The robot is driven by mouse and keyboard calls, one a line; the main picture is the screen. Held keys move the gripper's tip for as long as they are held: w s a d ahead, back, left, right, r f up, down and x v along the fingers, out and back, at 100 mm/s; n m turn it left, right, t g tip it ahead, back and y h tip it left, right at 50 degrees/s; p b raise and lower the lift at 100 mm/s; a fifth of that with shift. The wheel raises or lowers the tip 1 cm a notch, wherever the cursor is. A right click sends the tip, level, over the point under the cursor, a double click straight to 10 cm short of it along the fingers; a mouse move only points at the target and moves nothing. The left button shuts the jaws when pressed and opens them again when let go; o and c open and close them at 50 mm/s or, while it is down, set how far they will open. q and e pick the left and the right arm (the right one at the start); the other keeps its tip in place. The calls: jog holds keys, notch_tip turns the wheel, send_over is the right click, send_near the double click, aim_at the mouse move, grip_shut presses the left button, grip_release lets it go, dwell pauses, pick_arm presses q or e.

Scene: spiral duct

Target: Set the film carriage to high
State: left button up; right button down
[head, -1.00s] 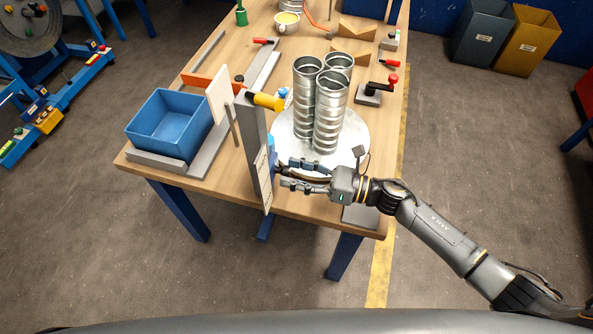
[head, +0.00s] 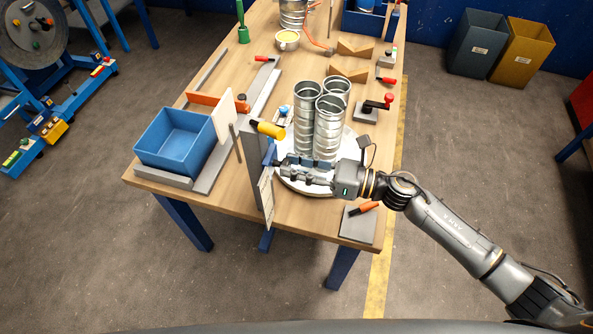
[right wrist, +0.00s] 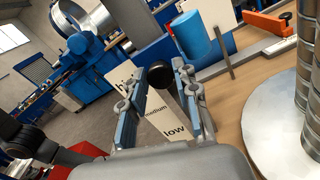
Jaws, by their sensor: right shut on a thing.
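The film carriage is the blue part (head: 269,152) on the grey upright post (head: 257,178) at the table's front edge. Its black knob (right wrist: 158,73) shows in the right wrist view, with a blue roll (right wrist: 195,38) beyond it. My right gripper (head: 290,170) is shut on this knob; its fingers (right wrist: 160,82) lie on either side of it. The knob's exact level against the words is hard to tell. My left gripper is not in view.
Tall spiral duct pieces (head: 318,125) stand on a round turntable (head: 345,145) just behind my right gripper. A blue bin (head: 175,143) is at left, and a grey plate with an orange-handled tool (head: 358,225) at front right.

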jog(key=shift+w+r, duration=0.15)
jog(key=shift+r, duration=0.25)
jog(key=c, duration=1.4)
grip_release()
jog(key=o, duration=0.4)
jog(key=shift+f, duration=0.1)
jog(key=shift+s+d+f, duration=0.1)
jog(key=shift+s+d, duration=0.1)
jog(key=shift+d, duration=0.1)
jog(key=v, duration=1.1)
jog(key=shift+d, duration=0.15)
